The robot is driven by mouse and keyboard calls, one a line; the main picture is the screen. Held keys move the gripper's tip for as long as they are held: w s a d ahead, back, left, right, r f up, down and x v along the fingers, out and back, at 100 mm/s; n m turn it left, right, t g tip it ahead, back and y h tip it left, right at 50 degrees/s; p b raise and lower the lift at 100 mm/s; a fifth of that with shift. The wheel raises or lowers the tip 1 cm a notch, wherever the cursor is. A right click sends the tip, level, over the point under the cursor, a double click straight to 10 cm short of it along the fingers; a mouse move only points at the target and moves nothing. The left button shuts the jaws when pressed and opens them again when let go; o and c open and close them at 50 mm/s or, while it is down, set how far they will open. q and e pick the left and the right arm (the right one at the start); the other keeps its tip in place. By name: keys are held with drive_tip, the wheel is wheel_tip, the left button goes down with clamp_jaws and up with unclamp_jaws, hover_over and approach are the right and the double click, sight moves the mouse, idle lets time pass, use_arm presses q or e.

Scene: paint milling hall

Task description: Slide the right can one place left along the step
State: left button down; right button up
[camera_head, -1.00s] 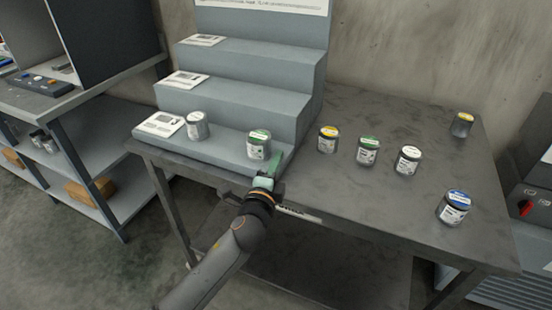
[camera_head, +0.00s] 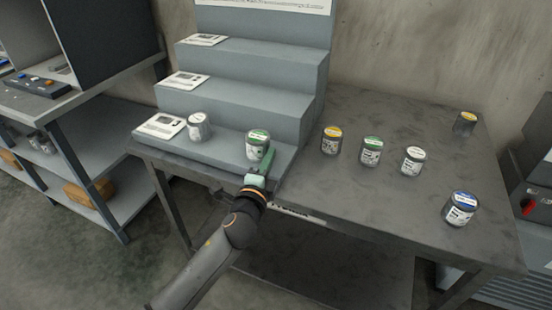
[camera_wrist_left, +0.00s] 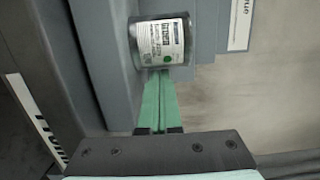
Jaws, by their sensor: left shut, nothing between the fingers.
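The right can (camera_head: 258,146), with a green lid and white label, stands upright on the lowest step (camera_head: 222,150) of the grey stepped stand. The left can (camera_head: 199,127), with a white lid, stands on the same step, with a gap between them. My left gripper (camera_head: 267,164) is shut and empty, its green fingers at the near right side of the right can. In the left wrist view, the shut fingertips (camera_wrist_left: 160,74) meet the edge of the right can (camera_wrist_left: 162,40) and appear to touch it. My right gripper is out of view.
A white card (camera_head: 160,126) lies at the left end of the lowest step. Several more cans stand on the dark table (camera_head: 330,190) right of the stand, the nearest a yellow-lidded can (camera_head: 331,140). A shelf unit (camera_head: 105,170) stands at left.

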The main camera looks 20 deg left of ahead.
sight(242, 156)
use_arm(q)
drive_tip(key=a, duration=0.2)
drive_tip(key=w+a, duration=0.1)
drive_tip(key=a, duration=0.2)
drive_tip(key=a+p, duration=0.1)
drive_tip(key=a, duration=0.1)
drive_tip(key=shift+w+a, duration=0.15)
drive_tip(key=shift+a, duration=0.5)
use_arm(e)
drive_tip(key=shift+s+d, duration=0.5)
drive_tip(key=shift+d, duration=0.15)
use_arm(q)
drive_tip(key=shift+d, duration=0.1)
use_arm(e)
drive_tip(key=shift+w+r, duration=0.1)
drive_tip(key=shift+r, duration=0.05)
